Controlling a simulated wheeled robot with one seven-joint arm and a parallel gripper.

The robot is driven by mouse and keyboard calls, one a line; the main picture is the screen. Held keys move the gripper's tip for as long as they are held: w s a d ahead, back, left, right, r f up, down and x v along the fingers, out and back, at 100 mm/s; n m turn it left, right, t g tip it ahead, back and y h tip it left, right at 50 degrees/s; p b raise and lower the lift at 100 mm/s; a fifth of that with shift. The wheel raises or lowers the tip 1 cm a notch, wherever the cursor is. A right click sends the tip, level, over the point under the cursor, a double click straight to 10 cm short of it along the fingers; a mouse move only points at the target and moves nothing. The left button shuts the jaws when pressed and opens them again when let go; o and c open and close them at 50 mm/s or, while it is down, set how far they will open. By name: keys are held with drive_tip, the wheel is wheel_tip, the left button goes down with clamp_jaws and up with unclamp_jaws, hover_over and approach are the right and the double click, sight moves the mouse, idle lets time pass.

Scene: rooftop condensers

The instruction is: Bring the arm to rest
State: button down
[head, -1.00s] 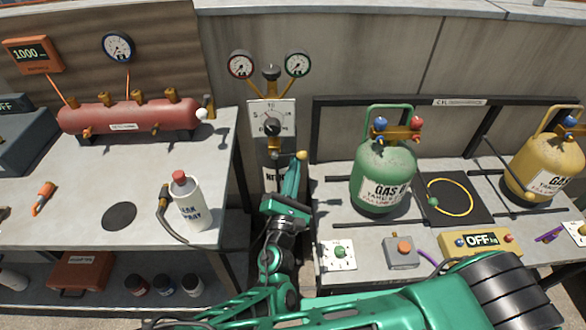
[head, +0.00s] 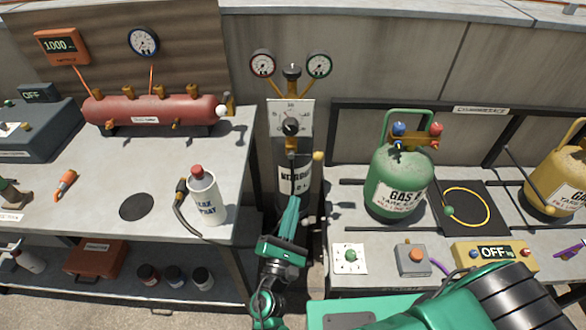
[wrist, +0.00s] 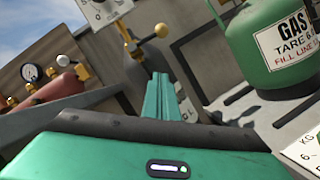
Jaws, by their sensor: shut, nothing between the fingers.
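My gripper (head: 291,207) is in the gap between the left bench and the right bench, in front of the nitrogen cylinder (head: 293,178). Its green fingers are closed together with nothing between them, as the wrist view (wrist: 161,90) also shows. The fingertips point at the cylinder, just below its valve, and appear apart from it; the exact distance is hard to tell. My green arm crosses the bottom of the head view and covers part of the right bench's front.
The leak spray bottle (head: 206,196) stands on the left bench near my gripper. The yellow cylinder (head: 560,178) is far right.

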drive_tip(key=w+d+r+m+g+h, duration=0.1)
drive_tip(key=d+r+m+g+h, duration=0.25)
drive_tip(key=d+m+g, duration=0.85)
drive_tip(key=d+r+m+g+h, duration=0.35)
drive_tip(key=d+m+g, duration=0.35)
drive_tip(key=d, duration=0.8)
drive_tip(key=s+d+r+m+y, duration=0.6)
drive_tip(key=s+r, duration=0.2)
drive_tip(key=s, duration=0.2)
drive_tip(key=s+d+r+m+g+y, duration=0.1)
drive_tip(key=s+d+r+m+y, duration=0.5)
drive_tip(key=s, duration=0.4)
drive_tip(key=shift+r+y, duration=0.5)
drive_tip(key=shift+r, duration=0.85)
drive_tip(key=shift+w+d+g, duration=0.1)
drive_tip(key=shift+w+g, duration=0.05)
drive_tip(key=shift+g, duration=0.15)
